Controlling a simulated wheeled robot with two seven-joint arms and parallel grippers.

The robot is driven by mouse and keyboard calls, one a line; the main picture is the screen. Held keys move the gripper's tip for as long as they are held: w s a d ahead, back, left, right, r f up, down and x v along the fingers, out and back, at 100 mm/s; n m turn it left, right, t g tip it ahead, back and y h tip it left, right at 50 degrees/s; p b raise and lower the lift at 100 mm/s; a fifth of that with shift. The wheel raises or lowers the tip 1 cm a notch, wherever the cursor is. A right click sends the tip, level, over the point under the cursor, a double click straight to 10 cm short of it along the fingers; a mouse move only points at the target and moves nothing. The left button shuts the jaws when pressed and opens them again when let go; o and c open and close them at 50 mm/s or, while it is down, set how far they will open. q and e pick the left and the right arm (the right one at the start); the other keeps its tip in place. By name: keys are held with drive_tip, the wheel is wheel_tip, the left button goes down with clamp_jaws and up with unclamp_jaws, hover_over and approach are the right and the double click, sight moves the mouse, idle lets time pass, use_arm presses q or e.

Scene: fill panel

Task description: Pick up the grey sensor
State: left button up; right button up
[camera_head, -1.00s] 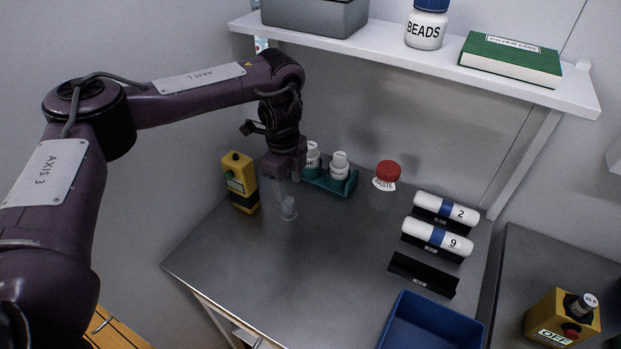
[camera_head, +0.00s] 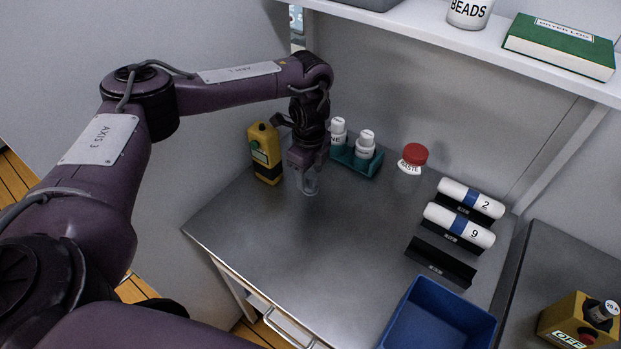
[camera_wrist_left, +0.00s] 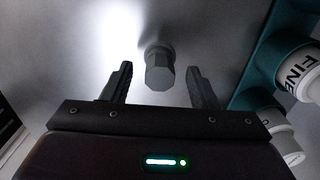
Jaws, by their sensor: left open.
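The grey sensor, a small faceted grey piece (camera_wrist_left: 160,72), shows between the two fingertips of my left gripper (camera_wrist_left: 157,80) in the left wrist view. The fingers are apart, with a gap on each side of it. In the head view my left gripper (camera_head: 307,172) points down over the metal table, and the sensor (camera_head: 310,187) shows only faintly at its fingertips, partly hidden by them. My right gripper is not in view.
A yellow device (camera_head: 265,153) stands close left of the gripper. A teal rack (camera_head: 356,160) with white bottles stands close right. A red-lidded waste jar (camera_head: 412,158), black holders with white tubes (camera_head: 457,222) and a blue bin (camera_head: 431,318) are farther right. The table's middle is clear.

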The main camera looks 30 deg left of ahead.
use_arm(q)
drive_tip(key=shift+c, duration=0.2)
drive_tip(key=c, duration=1)
drive_tip(key=shift+r, duration=0.15)
